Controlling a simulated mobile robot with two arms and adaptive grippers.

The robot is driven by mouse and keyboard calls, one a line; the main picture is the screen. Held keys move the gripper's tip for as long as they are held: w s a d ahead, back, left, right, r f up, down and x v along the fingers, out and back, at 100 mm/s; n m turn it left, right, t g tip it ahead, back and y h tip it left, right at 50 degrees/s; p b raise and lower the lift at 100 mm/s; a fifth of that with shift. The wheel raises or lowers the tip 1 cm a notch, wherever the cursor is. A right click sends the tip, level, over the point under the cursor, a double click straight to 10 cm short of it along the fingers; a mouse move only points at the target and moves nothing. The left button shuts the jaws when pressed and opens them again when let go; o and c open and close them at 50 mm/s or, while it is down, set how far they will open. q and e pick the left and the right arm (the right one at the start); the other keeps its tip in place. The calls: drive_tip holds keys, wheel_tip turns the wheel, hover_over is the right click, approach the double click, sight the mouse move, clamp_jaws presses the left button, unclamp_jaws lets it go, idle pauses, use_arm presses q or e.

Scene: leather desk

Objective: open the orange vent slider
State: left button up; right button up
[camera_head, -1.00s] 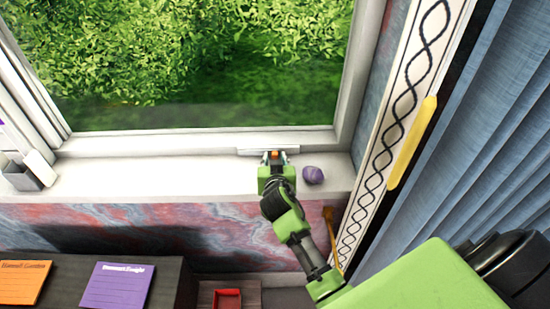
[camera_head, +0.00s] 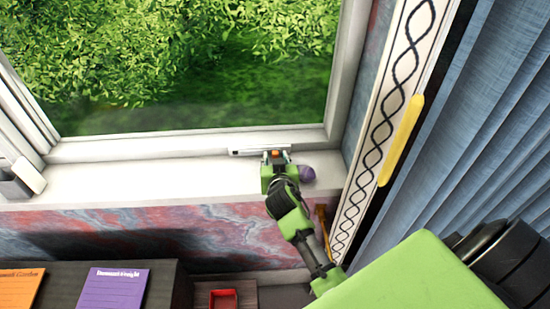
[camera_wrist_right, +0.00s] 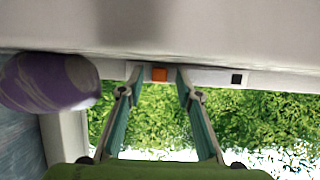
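The orange slider (camera_head: 275,152) is a small tab on the white vent strip (camera_head: 247,151) at the bottom of the window frame. The orange slider also shows in the right wrist view (camera_wrist_right: 159,74). A small dark opening (camera_wrist_right: 236,79) shows in the strip to one side of it; in the head view this is at the strip's left end. My right gripper (camera_head: 276,156) reaches the strip from the front. In the wrist view its fingertips (camera_wrist_right: 158,73) stand on either side of the tab, with visible gaps, so it is open around it. My left gripper is not in view.
A purple round object (camera_head: 306,173) sits on the sill (camera_head: 150,182) close to the right of my right gripper. A grey box (camera_head: 12,185) stands at the sill's far left. A yellow bar (camera_head: 401,140) and blue curtain (camera_head: 490,130) are at right. The sill's middle is clear.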

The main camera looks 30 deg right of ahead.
drive_tip(key=shift+v, duration=3.8)
drive_tip(key=shift+f, duration=0.1)
